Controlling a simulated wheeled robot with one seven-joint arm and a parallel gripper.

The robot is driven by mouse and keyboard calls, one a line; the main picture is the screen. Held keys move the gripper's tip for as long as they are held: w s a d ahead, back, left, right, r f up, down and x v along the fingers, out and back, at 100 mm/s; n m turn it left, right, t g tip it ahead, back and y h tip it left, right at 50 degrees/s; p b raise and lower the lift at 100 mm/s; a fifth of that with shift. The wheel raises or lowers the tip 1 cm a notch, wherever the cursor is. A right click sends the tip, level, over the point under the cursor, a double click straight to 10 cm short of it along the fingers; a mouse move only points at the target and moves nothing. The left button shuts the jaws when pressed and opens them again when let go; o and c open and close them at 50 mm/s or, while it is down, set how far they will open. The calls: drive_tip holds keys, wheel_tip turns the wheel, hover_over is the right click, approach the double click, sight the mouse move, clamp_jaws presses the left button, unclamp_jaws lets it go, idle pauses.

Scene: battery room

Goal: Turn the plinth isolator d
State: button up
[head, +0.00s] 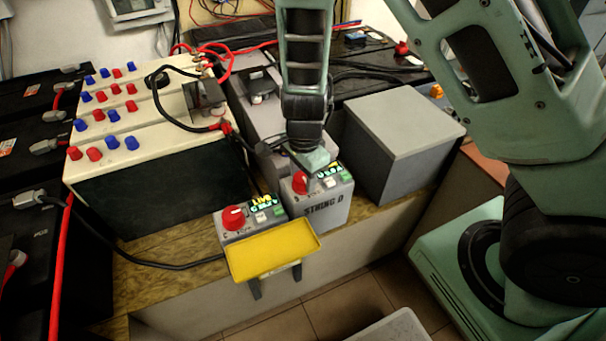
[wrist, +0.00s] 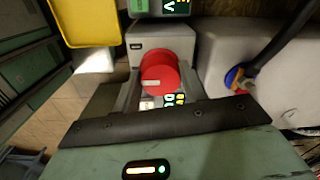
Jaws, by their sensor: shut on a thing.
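The grey isolator box marked "STRING D" (head: 322,209) stands on the wooden plinth top. It has a red rotary knob (head: 300,184) and a small lit display. My gripper (head: 309,170) reaches down onto this box from above, partly covering its top. In the wrist view the red knob (wrist: 160,72) sits between my two fingers, which are shut on its sides. A pale pointer mark shows on the knob, and lit digits (wrist: 174,101) show beside it.
A second isolator with a red knob (head: 233,217) stands to the left, with a yellow tray (head: 272,255) in front. A grey block (head: 400,140) stands close on the right. White-topped batteries (head: 125,105) and loose cables lie left and behind.

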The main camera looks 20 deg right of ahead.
drive_tip(key=n+p, duration=0.1)
drive_tip(key=n, duration=0.3)
drive_tip(key=shift+r+n, duration=0.1)
drive_tip(key=shift+n, duration=0.2)
drive_tip(key=n+p, duration=0.1)
drive_tip(key=n, duration=0.3)
drive_tip(key=shift+n, duration=0.3)
drive_tip(key=n+p, duration=0.1)
drive_tip(key=n, duration=0.3)
drive_tip(key=shift+n+p, duration=0.65)
drive_tip(key=shift+n, duration=1.55)
drive_tip(key=o, duration=1)
